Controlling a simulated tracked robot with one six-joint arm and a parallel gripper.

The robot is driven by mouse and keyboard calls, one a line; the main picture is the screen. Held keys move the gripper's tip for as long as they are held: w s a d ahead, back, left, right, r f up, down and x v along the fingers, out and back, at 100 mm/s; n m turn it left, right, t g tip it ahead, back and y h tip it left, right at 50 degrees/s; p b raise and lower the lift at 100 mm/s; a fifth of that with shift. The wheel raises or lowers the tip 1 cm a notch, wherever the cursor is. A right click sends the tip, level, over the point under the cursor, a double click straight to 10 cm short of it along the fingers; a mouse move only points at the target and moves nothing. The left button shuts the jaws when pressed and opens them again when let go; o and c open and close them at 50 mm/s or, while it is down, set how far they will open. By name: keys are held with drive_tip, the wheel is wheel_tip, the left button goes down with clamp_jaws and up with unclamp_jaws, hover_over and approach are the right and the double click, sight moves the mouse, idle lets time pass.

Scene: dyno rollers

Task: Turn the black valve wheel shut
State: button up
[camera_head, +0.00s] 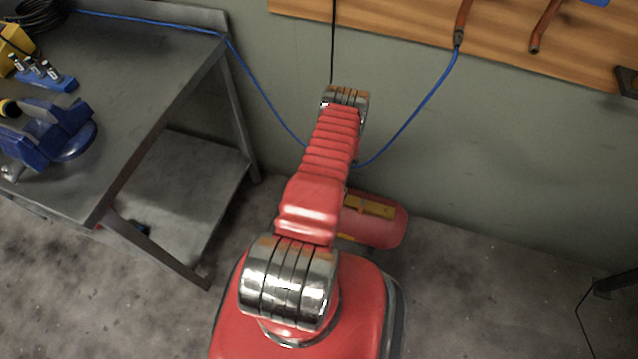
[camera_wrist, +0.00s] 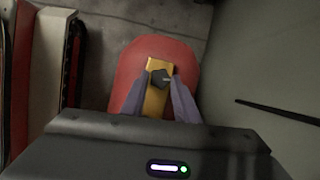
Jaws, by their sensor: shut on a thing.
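The black valve wheel (camera_wrist: 160,77) is a small dark knob on a yellow-orange plate (camera_wrist: 155,102), on top of a red rounded tank (camera_wrist: 128,72). My gripper (camera_wrist: 161,84) is shut on the wheel, with one grey-purple finger on each side of it. The gripper's dark body fills the bottom of the wrist view and hides the near end of the plate. In the head view, the red tank (camera_head: 390,232) lies on the floor by the wall. There my red arm hides the wheel and the gripper.
A grey workbench (camera_head: 130,75) stands at the left with a blue vise (camera_head: 50,140) on it. A blue hose (camera_head: 415,115) hangs along the wall behind my arm. A wooden board (camera_head: 400,28) is above. The floor (camera_head: 480,290) at the right is mostly clear.

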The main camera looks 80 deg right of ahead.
drive_tip(key=shift+o, duration=0.2)
drive_tip(key=shift+m, duration=0.6)
drive_tip(key=shift+h, duration=0.3)
drive_tip(key=o, duration=1)
drive_tip(key=shift+o, duration=0.2)
drive_tip(key=shift+r, duration=0.1)
drive_tip(key=v, duration=1.3)
drive_tip(key=shift+s+r, duration=0.15)
drive_tip(key=shift+r, duration=0.1)
